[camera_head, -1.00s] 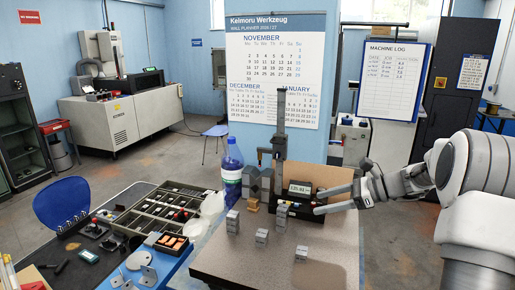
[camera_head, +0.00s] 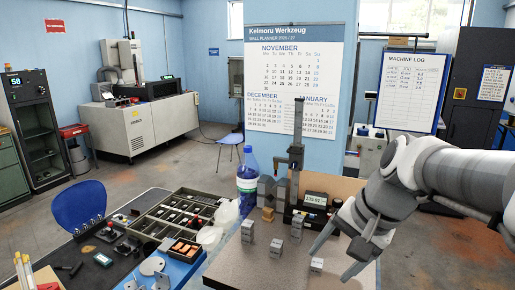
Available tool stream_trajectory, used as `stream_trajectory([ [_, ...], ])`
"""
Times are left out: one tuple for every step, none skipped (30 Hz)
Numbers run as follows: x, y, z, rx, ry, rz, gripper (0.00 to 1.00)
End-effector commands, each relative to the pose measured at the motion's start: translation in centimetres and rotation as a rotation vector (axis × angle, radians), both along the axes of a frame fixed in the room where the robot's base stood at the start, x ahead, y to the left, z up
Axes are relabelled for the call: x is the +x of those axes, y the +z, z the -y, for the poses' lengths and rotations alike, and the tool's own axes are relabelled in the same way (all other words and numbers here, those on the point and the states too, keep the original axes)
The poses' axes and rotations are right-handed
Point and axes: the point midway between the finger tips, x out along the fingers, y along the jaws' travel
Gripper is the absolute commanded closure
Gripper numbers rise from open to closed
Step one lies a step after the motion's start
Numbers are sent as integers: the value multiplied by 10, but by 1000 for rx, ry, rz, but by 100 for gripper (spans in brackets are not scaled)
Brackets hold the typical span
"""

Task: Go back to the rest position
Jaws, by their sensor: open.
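My gripper (camera_head: 330,264) is at the right of the granite plate (camera_head: 232,272), reaching in from the right and tilted down to the left. Its two fingers are spread apart and I see nothing held between them. A small grey block (camera_head: 316,265) stands on the plate close to the fingertips; I cannot tell whether they touch it. The height gauge (camera_head: 297,150) with its digital display (camera_head: 315,199) stands behind the gripper. Part of the plate's right side is hidden by my gripper and arm.
More grey blocks stand on the plate: one at the left (camera_head: 247,231), a low one (camera_head: 276,247) and one before the gauge (camera_head: 297,228). A blue bottle (camera_head: 248,185) stands beside larger grey blocks (camera_head: 266,190).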

Motion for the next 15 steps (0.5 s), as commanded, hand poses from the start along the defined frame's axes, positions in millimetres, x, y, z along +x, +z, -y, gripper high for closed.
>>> stream_trajectory([
  [-12, 2, -1, -47, 50, 32, 27],
  [-18, 2, -1, -75, 80, 49, 27],
  [-26, 3, -1, -112, 120, 71, 27],
  [-32, 2, -1, -140, 152, 85, 27],
  [-38, 2, -1, -166, 182, 101, 27],
  [-46, 2, -1, -203, 222, 122, 27],
  [-52, 2, 0, -230, 254, 137, 27],
  [-58, 2, 0, -258, 285, 152, 27],
  [-65, 1, 0, -293, 325, 170, 27],
  [-70, 1, 0, -317, 353, 185, 27],
  [-75, 0, 1, -343, 381, 197, 27],
  [-81, -1, 1, -372, 416, 213, 27],
  [-85, -1, 2, -393, 441, 223, 27],
  [-88, -2, 2, -412, 461, 233, 27],
  [-92, -3, 3, -437, 487, 245, 27],
])
